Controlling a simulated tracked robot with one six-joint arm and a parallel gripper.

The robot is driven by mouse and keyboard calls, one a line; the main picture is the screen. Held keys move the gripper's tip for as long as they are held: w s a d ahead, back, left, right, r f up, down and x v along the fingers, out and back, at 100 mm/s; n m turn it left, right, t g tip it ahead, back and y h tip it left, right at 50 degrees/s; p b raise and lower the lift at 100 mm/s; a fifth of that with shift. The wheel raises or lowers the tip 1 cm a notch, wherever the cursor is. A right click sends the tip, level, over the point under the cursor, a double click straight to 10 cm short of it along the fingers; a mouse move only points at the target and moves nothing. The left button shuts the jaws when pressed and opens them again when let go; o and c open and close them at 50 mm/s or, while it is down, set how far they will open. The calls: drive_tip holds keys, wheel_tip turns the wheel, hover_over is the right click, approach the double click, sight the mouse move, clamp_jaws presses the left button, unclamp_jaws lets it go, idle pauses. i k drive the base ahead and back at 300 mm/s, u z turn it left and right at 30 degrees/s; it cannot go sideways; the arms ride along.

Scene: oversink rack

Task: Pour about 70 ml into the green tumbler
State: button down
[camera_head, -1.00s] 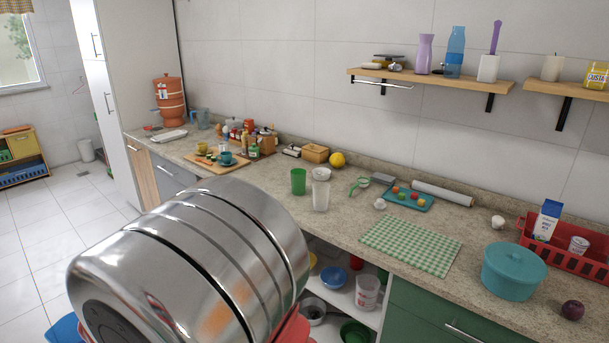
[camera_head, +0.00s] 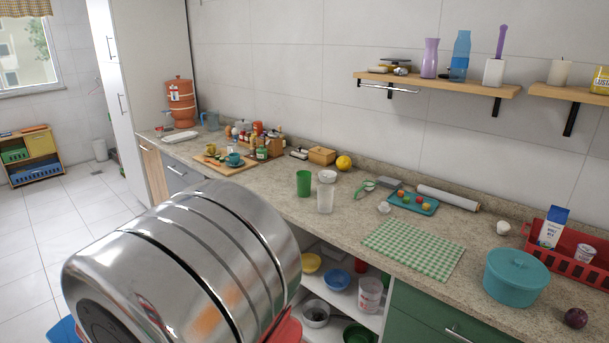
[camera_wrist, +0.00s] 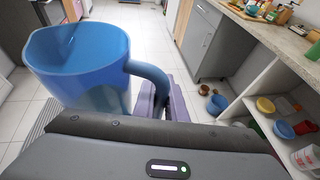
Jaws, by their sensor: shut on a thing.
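The green tumbler (camera_head: 303,183) stands upright on the counter, just left of a clear container with a white top (camera_head: 326,191). In the wrist view my gripper (camera_wrist: 168,90), with purple fingers, is shut on the handle of a blue jug (camera_wrist: 85,75). The jug is held over the floor, away from the counter. Its wide mouth shows, but I cannot tell how much liquid is inside. In the head view my shiny metal arm link hides the gripper, and only a bit of blue shows at the bottom left edge. The tumbler's inside cannot be seen.
The counter (camera_head: 262,195) holds a cutting board with cups (camera_head: 222,166), a yellow ball (camera_head: 343,163), a blue tray (camera_head: 413,203), a green checked cloth (camera_head: 412,248) and a teal pot (camera_head: 515,276). Open shelves with bowls (camera_head: 338,279) are below. The counter in front of the tumbler is clear.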

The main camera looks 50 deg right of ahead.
sight(304, 184)
drive_tip(key=z, duration=0.2)
drive_tip(key=i, duration=0.5)
drive_tip(key=z, duration=0.8)
drive_tip(key=i, duration=1.2)
drive_tip(key=u, duration=0.6)
drive_tip(key=i, duration=0.4)
drive_tip(key=u, duration=0.45)
